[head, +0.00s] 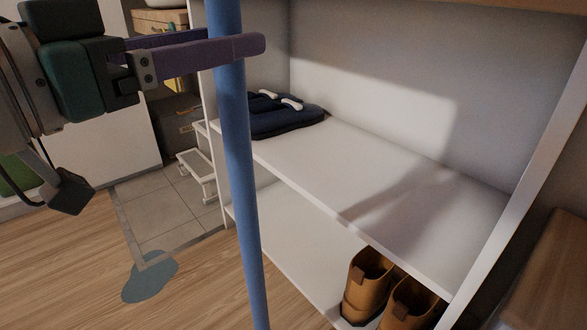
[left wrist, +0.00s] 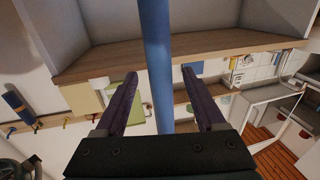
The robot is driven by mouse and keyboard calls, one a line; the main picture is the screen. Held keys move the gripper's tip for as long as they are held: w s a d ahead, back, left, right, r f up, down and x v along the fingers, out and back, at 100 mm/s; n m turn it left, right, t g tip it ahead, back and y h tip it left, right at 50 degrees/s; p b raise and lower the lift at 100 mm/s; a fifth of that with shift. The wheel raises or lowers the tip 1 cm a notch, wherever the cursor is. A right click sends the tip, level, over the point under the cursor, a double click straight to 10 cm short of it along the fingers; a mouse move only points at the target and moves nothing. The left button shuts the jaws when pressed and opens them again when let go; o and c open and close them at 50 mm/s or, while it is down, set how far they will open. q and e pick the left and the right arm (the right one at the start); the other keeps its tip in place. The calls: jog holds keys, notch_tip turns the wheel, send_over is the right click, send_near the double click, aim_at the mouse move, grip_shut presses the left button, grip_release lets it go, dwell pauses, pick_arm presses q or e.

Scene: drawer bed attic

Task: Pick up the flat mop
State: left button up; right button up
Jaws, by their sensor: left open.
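The flat mop's blue pole (head: 234,150) stands nearly upright in front of the white shelf in the head view. Its lower end runs out of the picture, and I cannot see its head for sure. My left gripper (head: 246,46) comes in from the left with its purple fingers on either side of the pole. In the left wrist view, the blue pole (left wrist: 157,60) passes between the two open fingers (left wrist: 160,90), with gaps visible on both sides. My right gripper is not in view.
A white shelf board (head: 380,185) lies right behind the pole, with a dark blue folded item (head: 280,118) on it. Brown boots (head: 370,285) stand on the lower shelf. A bluish puddle-like patch (head: 150,278) lies on the open wooden floor at left.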

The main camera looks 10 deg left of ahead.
pick_arm(q)
jog(key=b+x, duration=0.2)
jog(key=x, duration=0.3)
jog(key=shift+w+f, duration=0.15)
jog(key=shift+w, duration=0.1)
jog(key=shift+c, duration=0.7)
grip_shut()
